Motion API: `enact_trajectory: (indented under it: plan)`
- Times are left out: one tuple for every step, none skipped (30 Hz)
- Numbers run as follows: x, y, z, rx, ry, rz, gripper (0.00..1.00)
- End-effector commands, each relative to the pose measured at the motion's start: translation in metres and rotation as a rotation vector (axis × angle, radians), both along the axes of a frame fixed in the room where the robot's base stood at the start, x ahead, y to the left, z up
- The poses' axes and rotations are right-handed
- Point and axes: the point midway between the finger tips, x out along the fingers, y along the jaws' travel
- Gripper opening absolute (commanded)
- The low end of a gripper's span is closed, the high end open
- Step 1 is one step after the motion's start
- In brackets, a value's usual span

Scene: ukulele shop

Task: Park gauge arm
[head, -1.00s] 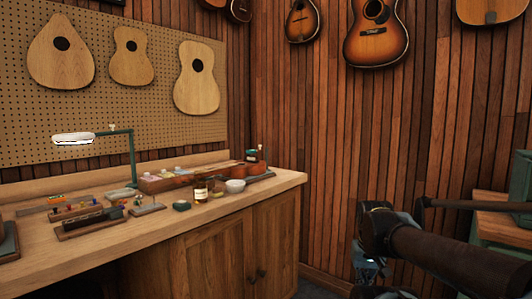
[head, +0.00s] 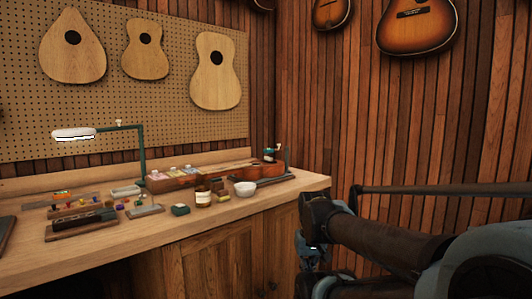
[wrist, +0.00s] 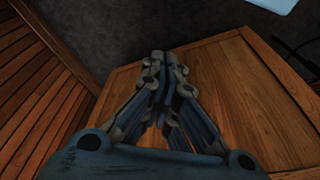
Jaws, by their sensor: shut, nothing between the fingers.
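My gripper (head: 312,262) hangs low in front of the right end of the workbench (head: 235,232), clear of the bench top. The wrist view shows its fingers (wrist: 163,65) closed together and empty, over a framed wooden panel (wrist: 235,85). A reddish-brown ukulele (head: 238,170) lies at the back right of the bench. Beside its right end is a small upright fixture (head: 269,155) with a teal-and-dark part and a thin post. I cannot tell whether this is the gauge arm or how it is set.
A green-posted lamp (head: 141,152) stands behind several small tools. An amber bottle (head: 203,196), a white bowl (head: 245,188) and a dark green box (head: 180,209) sit near the ukulele. Wooden body plates (head: 215,75) hang on the pegboard. The front bench edge is clear.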

Motion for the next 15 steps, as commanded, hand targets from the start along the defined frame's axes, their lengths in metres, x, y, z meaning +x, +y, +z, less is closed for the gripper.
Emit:
enact_trajectory:
  plan:
    - [0.0, 0.0, 0.0, 0.0, 0.0, 0.0, 0.0]
    - [0.0, 0.0, 0.0, 0.0, 0.0, 0.0, 0.0]
    - [0.0, 0.0, 0.0, 0.0, 0.0, 0.0, 0.0]
    - [0.0, 0.0, 0.0, 0.0, 0.0, 0.0, 0.0]
    - [0.0, 0.0, 0.0, 0.0, 0.0, 0.0, 0.0]
    - [0.0, 0.0, 0.0, 0.0, 0.0, 0.0, 0.0]
    - [0.0, 0.0, 0.0, 0.0, 0.0, 0.0, 0.0]
    - [0.0, 0.0, 0.0, 0.0, 0.0, 0.0, 0.0]
    - [0.0, 0.0, 0.0, 0.0, 0.0, 0.0, 0.0]
    - [0.0, 0.0, 0.0, 0.001, 0.0, -0.001, 0.0]
    - [-0.005, 0.001, 0.004, 0.004, -0.009, -0.001, 0.0]
    - [-0.006, 0.002, 0.007, 0.01, -0.014, -0.005, 0.0]
    - [-0.004, 0.003, 0.009, 0.018, -0.016, -0.009, 0.0]
    - [-0.001, 0.005, 0.011, 0.029, -0.017, -0.014, 0.0]
    - [0.005, 0.008, 0.016, 0.048, -0.022, -0.023, 0.0]
